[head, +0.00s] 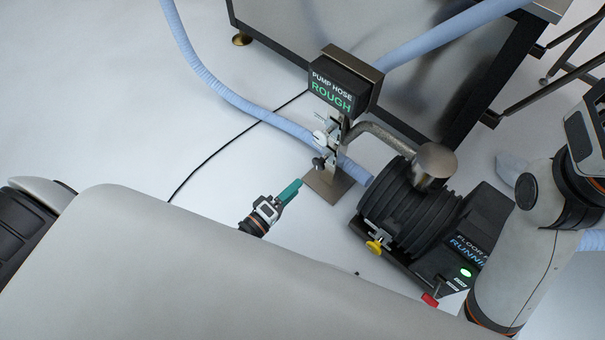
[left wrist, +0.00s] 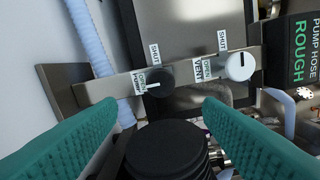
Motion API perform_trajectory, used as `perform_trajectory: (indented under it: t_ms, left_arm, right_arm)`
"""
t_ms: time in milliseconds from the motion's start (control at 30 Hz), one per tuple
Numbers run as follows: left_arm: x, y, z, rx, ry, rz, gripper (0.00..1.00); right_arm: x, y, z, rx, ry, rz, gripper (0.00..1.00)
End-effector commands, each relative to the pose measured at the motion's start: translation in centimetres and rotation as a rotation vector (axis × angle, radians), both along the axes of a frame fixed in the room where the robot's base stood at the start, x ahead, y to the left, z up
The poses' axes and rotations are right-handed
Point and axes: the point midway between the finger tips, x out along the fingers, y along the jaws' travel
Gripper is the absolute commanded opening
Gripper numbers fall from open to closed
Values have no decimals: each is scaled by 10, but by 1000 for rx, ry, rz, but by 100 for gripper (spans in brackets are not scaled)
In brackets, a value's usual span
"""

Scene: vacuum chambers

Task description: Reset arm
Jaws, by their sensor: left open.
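My left gripper (head: 292,188) has teal fingers and hangs just left of the valve stand (head: 328,185) in the head view. In the left wrist view the gripper (left wrist: 168,108) is open, its two fingers spread on either side of a round black part (left wrist: 167,150). I cannot tell whether they touch it. Beyond the fingers is a metal bar (left wrist: 110,88) with a black knob (left wrist: 158,82) and a white knob (left wrist: 240,66), each with open and shut labels. No right gripper fingers show; part of my right arm is at the right of the head view.
The floor pump (head: 410,205), with a green light and a RUNNING label, stands right of the valve stand. A PUMP HOSE ROUGH sign (head: 342,83) tops the stand. A blue hose (head: 230,92) and black cable (head: 215,153) cross the floor. A metal cabinet (head: 360,35) stands behind.

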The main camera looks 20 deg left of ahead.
Motion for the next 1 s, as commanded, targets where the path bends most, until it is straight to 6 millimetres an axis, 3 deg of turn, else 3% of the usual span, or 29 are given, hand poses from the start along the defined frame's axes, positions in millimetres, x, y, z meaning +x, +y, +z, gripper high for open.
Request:
perform_trajectory:
  t_ms: [633, 733, 867, 967, 1000]
  left_arm:
    - [-7, 2, 0, 0, -1, 0, 61]
    - [-5, -2, 8, 1, -18, -2, 61]
    - [2, -24, 54, 21, -130, -8, 61]
    - [8, -48, 119, 61, -292, 0, 61]
    - [10, -57, 150, 82, -368, 13, 61]
  right_arm:
    - [2, 0, -1, 0, 10, 1, 36]
    - [2, 0, -1, 1, 12, 1, 36]
    - [5, -1, -2, 2, 38, 2, 36]
    - [9, -1, -4, 4, 72, 4, 36]
    - [11, -2, -6, 5, 89, 5, 36]
